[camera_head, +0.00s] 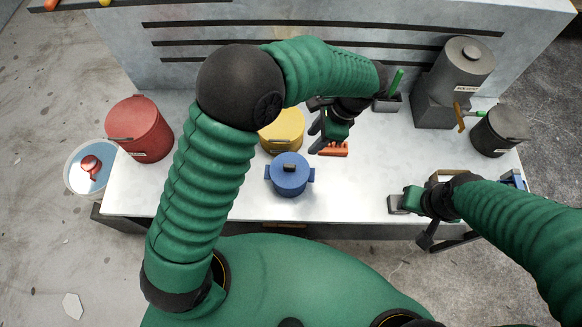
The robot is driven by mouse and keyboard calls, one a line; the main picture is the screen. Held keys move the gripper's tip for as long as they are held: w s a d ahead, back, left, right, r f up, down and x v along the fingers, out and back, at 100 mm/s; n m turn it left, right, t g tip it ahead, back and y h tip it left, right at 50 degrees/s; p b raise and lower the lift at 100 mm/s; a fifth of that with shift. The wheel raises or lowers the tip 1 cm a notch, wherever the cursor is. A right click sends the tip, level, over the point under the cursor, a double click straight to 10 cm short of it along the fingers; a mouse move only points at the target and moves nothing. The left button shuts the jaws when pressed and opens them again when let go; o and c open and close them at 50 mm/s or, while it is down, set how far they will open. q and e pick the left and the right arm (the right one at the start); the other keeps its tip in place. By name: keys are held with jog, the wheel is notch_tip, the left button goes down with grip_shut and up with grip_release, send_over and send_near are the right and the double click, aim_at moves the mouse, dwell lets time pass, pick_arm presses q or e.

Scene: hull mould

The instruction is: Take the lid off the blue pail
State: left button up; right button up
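The blue pail (289,185) stands upright on the white bench, near its front edge and left of centre. Its blue lid (281,162) is on top, with a dark knob in the middle. Small blue lugs stick out at both sides. My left gripper (314,137) is above and to the right of the pail, apart from it. Its dark fingers look spread, with nothing between them. My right gripper (418,215) is at the front edge of the bench, well right of the pail. Its fingers are partly hidden, and I cannot tell whether they are parted.
A yellow pail (283,130) stands just behind the blue one. A red pail (138,130) is at the left. An orange brush-like item (333,150) lies right of the blue pail. A grey solvent container (462,70) and dark pail (499,131) stand at the right.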

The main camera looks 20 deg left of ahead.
pick_arm(q)
jog(key=p, duration=0.3)
send_over(291, 166)
jog(key=w+d, duration=0.1)
jog(key=d, duration=0.1)
jog(key=shift+m, duration=0.4)
jog(key=f, duration=1)
jog(key=shift+w, duration=0.2)
jog(key=shift+a+f, duration=0.15)
jog(key=shift+f, duration=0.2)
jog(key=p+x, duration=0.1)
jog(key=x, duration=0.1)
jog(key=s+p+x, duration=0.1)
jog(key=x, duration=0.1)
jog(key=shift+f, duration=0.45)
jog(key=shift+w+a, duration=0.1)
jog(key=c, duration=0.9)
grip_shut()
